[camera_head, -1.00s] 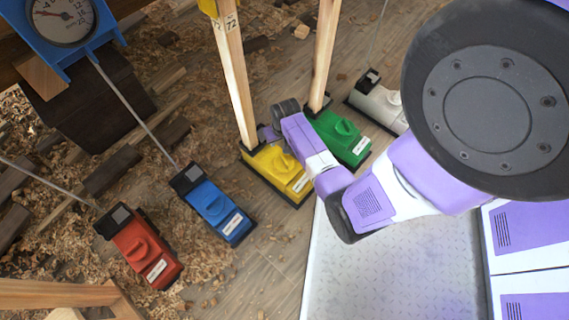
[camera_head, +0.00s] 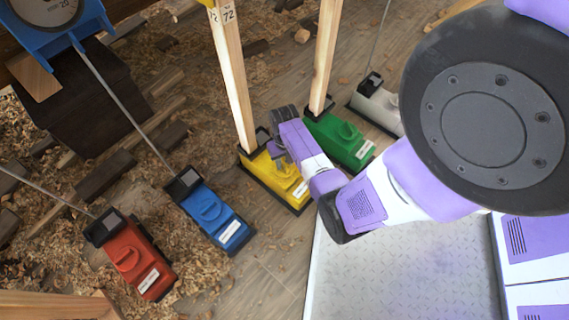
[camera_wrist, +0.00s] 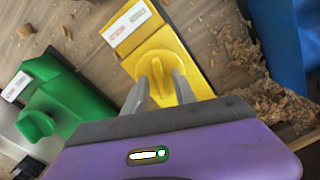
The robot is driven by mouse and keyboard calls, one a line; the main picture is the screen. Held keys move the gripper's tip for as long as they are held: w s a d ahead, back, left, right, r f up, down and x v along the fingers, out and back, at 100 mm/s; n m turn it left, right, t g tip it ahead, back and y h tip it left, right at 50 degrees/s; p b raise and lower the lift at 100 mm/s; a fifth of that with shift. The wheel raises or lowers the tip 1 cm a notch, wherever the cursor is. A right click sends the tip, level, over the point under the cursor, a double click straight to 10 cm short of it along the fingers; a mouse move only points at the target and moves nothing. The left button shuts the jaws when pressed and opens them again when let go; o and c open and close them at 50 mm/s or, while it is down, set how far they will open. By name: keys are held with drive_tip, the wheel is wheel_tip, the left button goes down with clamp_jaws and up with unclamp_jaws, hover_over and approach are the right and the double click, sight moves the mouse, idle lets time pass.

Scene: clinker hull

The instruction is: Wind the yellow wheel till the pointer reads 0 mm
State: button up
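The yellow unit (camera_head: 292,190) stands on the floor at the foot of a wooden post. Its yellow wheel, a round knob with a raised bar (camera_wrist: 158,75), shows in the wrist view; in the head view my gripper (camera_head: 278,150) largely covers it. In the wrist view my gripper (camera_wrist: 160,78) is open, its two grey fingers apart on either side of the bar. I cannot tell whether either finger touches it. A yellow edge (camera_head: 206,3) shows at the post's top; no dial or pointer for it is in view.
A green unit (camera_head: 340,138) stands close right of the yellow one, a white unit (camera_head: 378,105) beyond. Blue (camera_head: 215,215) and red (camera_head: 138,258) units stand left. A blue-framed gauge (camera_head: 45,10) is cut off at top left. Wood posts rise behind; shavings cover the floor.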

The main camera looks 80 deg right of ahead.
drive_tip(key=shift+f, duration=0.1)
clamp_jaws()
drive_tip(key=shift+p, duration=0.3)
drive_tip(key=shift+r+m+p, duration=0.2)
drive_tip(key=shift+m+p, duration=0.7)
drive_tip(key=shift+m, duration=0.1)
drive_tip(key=m+p, duration=0.2)
drive_tip(key=shift+w+m, duration=0.1)
drive_tip(key=shift+m, duration=0.2)
drive_tip(key=m+p, duration=0.1)
drive_tip(key=m, duration=0.2)
drive_tip(key=shift+f+m+p, duration=0.1)
drive_tip(key=shift+m+p, duration=0.2)
drive_tip(key=shift+p, duration=0.05)
drive_tip(key=shift+f+m+p, duration=0.1)
drive_tip(key=shift+m+p, duration=0.45)
drive_tip(key=shift+m, duration=0.95)
